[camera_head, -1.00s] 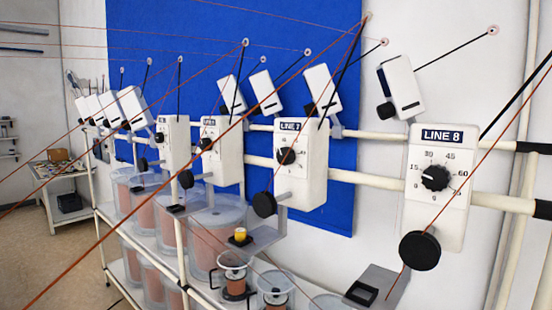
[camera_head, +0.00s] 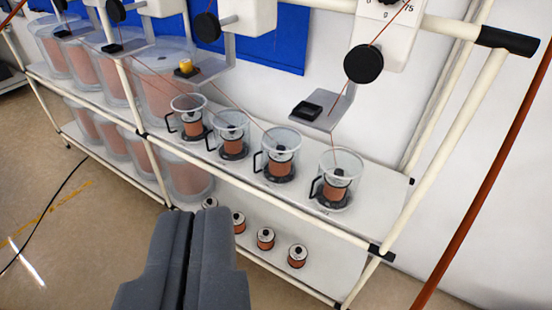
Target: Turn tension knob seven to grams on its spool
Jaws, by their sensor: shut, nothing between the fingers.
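The lower part of the Line 7 box (camera_head: 250,14) shows at the top of the view, with its black wheel (camera_head: 207,26). The dial knob of that box is out of view. Below, several copper-coloured spools stand in clear cups with black handles on the upper shelf. A thread from near the Line 7 bracket runs toward the third cup (camera_head: 281,141), which holds a spool (camera_head: 280,170). No grams reading is legible. My gripper (camera_head: 191,212) is shut and empty at the bottom, in front of the shelves and apart from the cups and boxes.
The Line 8 box (camera_head: 392,42) and its black wheel (camera_head: 363,64) are at upper right. A yellow piece (camera_head: 185,67) sits on a bracket. Large clear tubs (camera_head: 168,92) fill the left shelves. A cream rail (camera_head: 270,206) edges the upper shelf. Threads cross the view.

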